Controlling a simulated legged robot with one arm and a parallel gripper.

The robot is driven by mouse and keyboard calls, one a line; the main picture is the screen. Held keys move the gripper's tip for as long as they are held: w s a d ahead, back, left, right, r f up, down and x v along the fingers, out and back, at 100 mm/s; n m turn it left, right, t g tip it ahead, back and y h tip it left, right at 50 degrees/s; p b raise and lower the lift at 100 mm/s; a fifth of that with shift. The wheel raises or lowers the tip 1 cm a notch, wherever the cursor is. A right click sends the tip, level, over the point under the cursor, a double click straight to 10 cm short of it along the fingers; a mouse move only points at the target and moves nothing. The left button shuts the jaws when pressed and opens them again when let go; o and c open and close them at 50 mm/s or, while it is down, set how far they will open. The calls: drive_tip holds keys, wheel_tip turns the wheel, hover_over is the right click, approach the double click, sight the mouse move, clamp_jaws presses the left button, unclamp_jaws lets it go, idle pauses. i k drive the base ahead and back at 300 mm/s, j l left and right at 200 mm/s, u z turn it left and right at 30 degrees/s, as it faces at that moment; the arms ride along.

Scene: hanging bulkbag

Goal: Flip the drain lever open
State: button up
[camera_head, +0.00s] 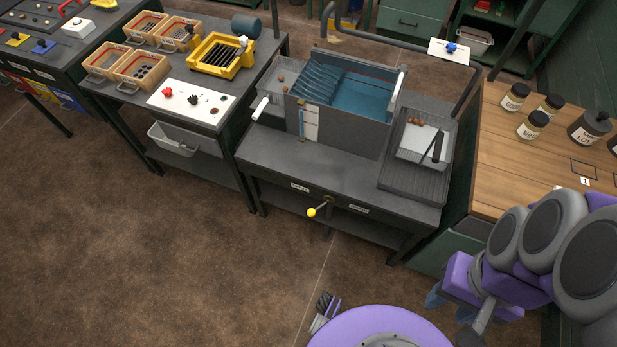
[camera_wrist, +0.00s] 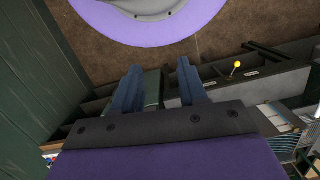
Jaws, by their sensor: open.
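The drain lever (camera_head: 318,209) has a yellow ball knob on a short arm. It sits at the front edge of the dark bench under the water tank (camera_head: 345,125). Its knob points to the left, toward the left of two small white labels. The lever also shows in the wrist view (camera_wrist: 236,66), at the upper right. My gripper (camera_wrist: 158,66) is open and empty, with its two blue fingers apart. In the head view my gripper (camera_head: 448,305) is at the lower right, well away from the lever. The label writing is too small to read.
A wooden counter (camera_head: 540,150) with several jars stands at the right. A ribbed drainboard (camera_head: 415,180) with a white tray is right of the tank. Another bench (camera_head: 205,150) with baskets stands at the left. The brown floor before the lever is clear.

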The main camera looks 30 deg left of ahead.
sight(311, 212)
drive_tip(key=u, duration=1.35)
